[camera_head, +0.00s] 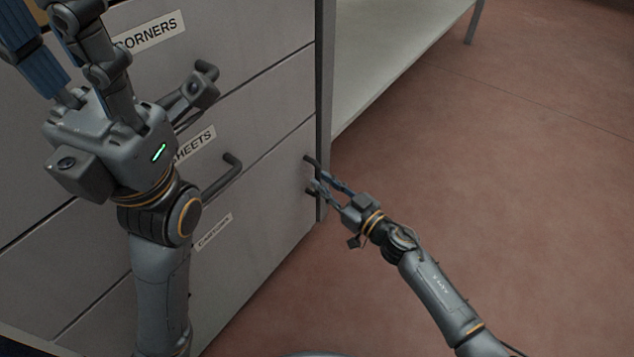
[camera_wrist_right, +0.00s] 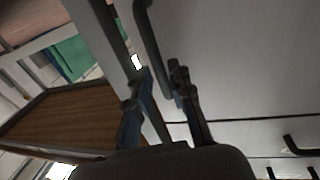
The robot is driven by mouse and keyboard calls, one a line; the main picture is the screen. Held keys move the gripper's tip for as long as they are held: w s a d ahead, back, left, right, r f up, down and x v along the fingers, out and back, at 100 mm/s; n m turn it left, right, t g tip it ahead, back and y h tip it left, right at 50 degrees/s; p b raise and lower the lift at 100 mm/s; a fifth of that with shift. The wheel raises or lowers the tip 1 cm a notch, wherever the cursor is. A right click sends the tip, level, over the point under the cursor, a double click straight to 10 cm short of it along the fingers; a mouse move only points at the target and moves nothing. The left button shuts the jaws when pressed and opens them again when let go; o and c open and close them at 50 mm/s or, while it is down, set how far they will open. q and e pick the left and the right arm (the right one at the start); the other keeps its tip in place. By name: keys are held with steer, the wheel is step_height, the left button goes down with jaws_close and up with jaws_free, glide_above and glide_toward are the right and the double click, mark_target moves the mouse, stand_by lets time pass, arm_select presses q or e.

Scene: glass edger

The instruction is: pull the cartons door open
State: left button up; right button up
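The cartons door (camera_head: 250,245) is the lowest front of the grey cabinet, with a small, hard-to-read label (camera_head: 213,232). It looks closed. Its dark upright bar handle (camera_head: 308,160) is near the right edge and shows in the right wrist view (camera_wrist_right: 149,45). My right gripper (camera_head: 322,182) is at this handle. In the wrist view its fingers (camera_wrist_right: 158,92) are apart, with the handle's end between them; I cannot tell if they touch it. My left gripper (camera_head: 62,45) is raised before the upper drawers, its fingertips cut off by the frame.
Above are drawers labelled corners (camera_head: 148,32) and sheets (camera_head: 195,145), with protruding handles (camera_head: 222,178). A pale shelf or bench (camera_head: 390,55) with a leg (camera_head: 474,22) stands right of the cabinet. The reddish floor (camera_head: 510,180) is clear at right.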

mark_target(319, 179)
steer(key=shift+b+x, duration=0.4)
steer(key=shift+x, duration=1.15)
steer(key=shift+c, duration=0.2)
jaws_close()
